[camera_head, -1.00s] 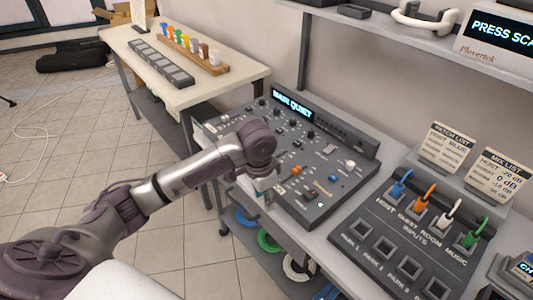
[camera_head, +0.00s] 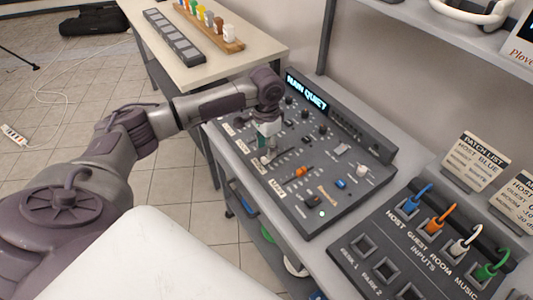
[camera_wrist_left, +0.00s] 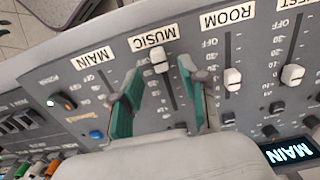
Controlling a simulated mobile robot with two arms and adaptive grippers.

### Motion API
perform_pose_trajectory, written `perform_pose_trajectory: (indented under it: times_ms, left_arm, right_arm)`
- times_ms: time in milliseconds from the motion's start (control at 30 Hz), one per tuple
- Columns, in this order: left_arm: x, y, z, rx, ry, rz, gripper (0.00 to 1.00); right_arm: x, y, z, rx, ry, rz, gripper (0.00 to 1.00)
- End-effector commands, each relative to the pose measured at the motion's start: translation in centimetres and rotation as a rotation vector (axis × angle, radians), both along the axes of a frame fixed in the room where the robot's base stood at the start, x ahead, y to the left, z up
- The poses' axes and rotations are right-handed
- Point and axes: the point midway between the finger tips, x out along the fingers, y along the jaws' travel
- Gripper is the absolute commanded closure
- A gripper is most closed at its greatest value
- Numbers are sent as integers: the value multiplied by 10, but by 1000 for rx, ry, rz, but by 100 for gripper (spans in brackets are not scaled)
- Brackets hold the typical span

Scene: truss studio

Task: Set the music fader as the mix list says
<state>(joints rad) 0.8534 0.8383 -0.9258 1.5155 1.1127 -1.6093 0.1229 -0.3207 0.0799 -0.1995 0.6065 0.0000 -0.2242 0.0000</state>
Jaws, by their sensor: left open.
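The mixing console (camera_head: 335,165) has a lit display (camera_head: 307,92) reading MAIN QUIET. My left gripper (camera_head: 266,143) is over the console's fader area. In the left wrist view the gripper (camera_wrist_left: 158,98) is open, its two green-padded fingers either side of the MUSIC fader's track. The white music fader cap (camera_wrist_left: 158,60) sits near the MUSIC label (camera_wrist_left: 154,38), toward the label end of its track, and looks clear of both fingers. The mix list (camera_head: 515,207) stands at the right, cut by the picture edge; its small figures are hard to read.
The ROOM cap (camera_wrist_left: 232,78) and another white cap (camera_wrist_left: 292,75) are on neighbouring tracks. A blue button (camera_wrist_left: 96,135) lies on the MAIN side. The patch list (camera_head: 475,160) and the inputs box (camera_head: 430,240) with coloured plugs are right of the console. A shelf (camera_head: 440,22) hangs above.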

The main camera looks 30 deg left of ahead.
Motion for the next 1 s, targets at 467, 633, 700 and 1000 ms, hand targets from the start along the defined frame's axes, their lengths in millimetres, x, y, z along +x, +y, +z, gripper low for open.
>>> perform_pose_trajectory:
  times_ms: [467, 633, 700, 1000]
  left_arm:
    - [0, 0, -43, 1, -1, -1, 56]
    - [0, 0, -43, 1, -1, -1, 56]
    - [0, 0, -43, 1, -1, -1, 66]
    - [0, 0, -42, 1, -1, -1, 100]
  right_arm:
    - [31, 3, 6, 6, -48, 0, 60]
    - [17, 3, 5, 5, -27, 1, 60]
    - [16, 3, 5, 4, -25, 1, 60]
    - [22, 3, 5, 4, -34, 1, 60]
